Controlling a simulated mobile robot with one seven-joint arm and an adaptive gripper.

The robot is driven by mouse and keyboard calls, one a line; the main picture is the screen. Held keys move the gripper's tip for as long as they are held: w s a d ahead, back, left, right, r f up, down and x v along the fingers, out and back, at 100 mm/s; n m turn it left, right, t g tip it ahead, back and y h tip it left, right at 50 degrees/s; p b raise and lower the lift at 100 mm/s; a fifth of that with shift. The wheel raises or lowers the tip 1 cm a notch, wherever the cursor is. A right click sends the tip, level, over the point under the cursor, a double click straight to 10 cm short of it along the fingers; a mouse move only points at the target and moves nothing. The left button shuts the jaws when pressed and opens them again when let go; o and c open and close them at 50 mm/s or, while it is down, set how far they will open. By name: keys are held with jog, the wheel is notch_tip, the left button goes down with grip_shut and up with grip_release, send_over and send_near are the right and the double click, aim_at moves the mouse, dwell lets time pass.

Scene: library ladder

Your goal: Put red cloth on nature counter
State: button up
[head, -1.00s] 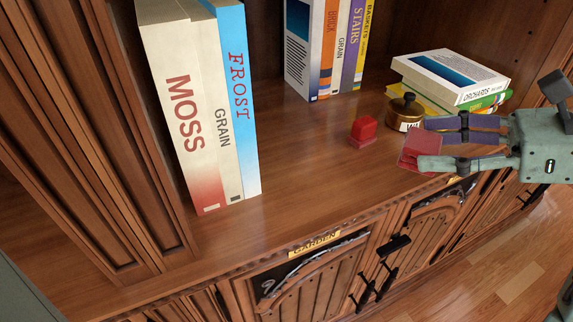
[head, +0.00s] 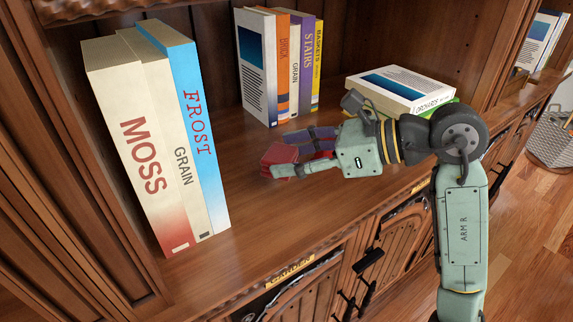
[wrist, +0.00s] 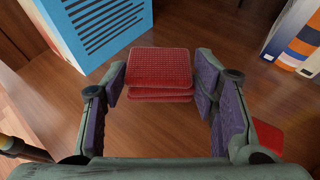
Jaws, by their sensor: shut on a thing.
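A folded red cloth (head: 276,160) is between the fingertips of my gripper (head: 287,155), low over the wooden counter (head: 240,225). In the wrist view the cloth (wrist: 160,65) shows as a stack of red layers held between the two purple-padded fingers (wrist: 160,84). I cannot tell whether its underside touches the counter. A yellow label reading GARDEN (head: 290,271) is on the front edge below. Another yellow label (head: 420,187) farther right is too small to read.
Tall books MOSS, GRAIN and FROST (head: 165,140) stand left of my gripper. More upright books (head: 282,65) stand behind. A book stack (head: 400,90) lies behind my arm. A second red object (wrist: 268,137) is beside the right finger. Bare counter lies between the tall books and the cloth.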

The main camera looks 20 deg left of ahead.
aim_at(286, 186)
jog(key=f, duration=0.1)
jog(key=a+f+p, duration=0.1)
jog(key=f, duration=0.1)
jog(key=shift+a, duration=0.2)
jog(key=shift+f, duration=0.35)
jog(key=shift+f+b, duration=0.3)
jog(key=shift+b, duration=0.15)
jog(key=o, duration=1.1)
jog(key=shift+r, duration=0.15)
jog(key=shift+o, duration=0.2)
jog(key=shift+r+p, duration=0.4)
jog(key=shift+p, duration=0.3)
jog(key=b+v, duration=0.3)
jog(key=v, duration=0.9)
jog(key=shift+w+f, duration=0.15)
